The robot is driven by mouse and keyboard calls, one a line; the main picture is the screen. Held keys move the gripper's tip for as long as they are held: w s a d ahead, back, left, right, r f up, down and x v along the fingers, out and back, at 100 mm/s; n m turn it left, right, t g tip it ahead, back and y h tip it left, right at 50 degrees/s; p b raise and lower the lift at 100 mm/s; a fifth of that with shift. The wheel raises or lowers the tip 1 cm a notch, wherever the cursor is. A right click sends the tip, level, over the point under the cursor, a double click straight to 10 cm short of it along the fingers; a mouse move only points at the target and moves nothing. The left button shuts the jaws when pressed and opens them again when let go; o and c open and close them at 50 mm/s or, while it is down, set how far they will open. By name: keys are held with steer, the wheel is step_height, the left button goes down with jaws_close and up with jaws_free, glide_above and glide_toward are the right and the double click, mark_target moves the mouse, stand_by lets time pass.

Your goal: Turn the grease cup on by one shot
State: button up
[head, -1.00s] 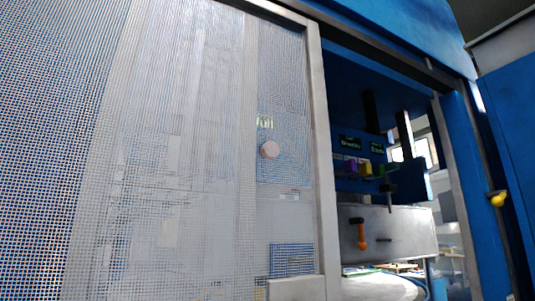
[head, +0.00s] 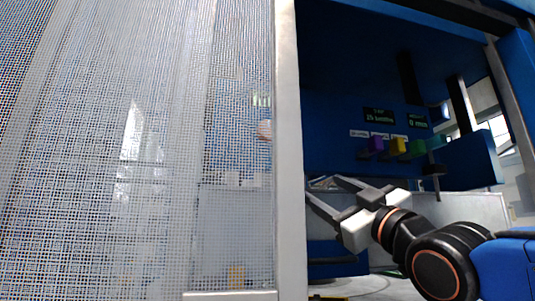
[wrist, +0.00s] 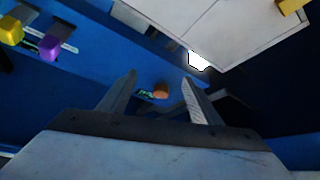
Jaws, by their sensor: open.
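My gripper (head: 321,186) is open and reaches left into the opening beside the mesh door, below the coloured blocks. In the wrist view its two fingers (wrist: 159,77) are spread with nothing held. A small orange-brown round piece (wrist: 160,91) shows between them, beyond the fingers and apart from them; I cannot tell whether it is the grease cup. No grease cup is clearly identifiable.
The mesh door (head: 150,120) fills the left, and its pale frame post (head: 288,150) stands close to my fingers. A pale panel (wrist: 215,25) crosses the top of the wrist view. A dark vertical bar (head: 407,78) hangs inside the opening.

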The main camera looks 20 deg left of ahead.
steer(key=s+a+r+n+g+y, duration=0.1)
steer(key=s+a+r+n+y, duration=0.25)
steer(key=r, duration=0.35)
steer(key=shift+m, duration=0.35)
steer(key=x, duration=1.6)
steer(key=shift+s+a+r, duration=0.2)
steer(key=shift+s+a, duration=0.05)
steer(key=shift+a, duration=0.2)
steer(key=c, duration=1)
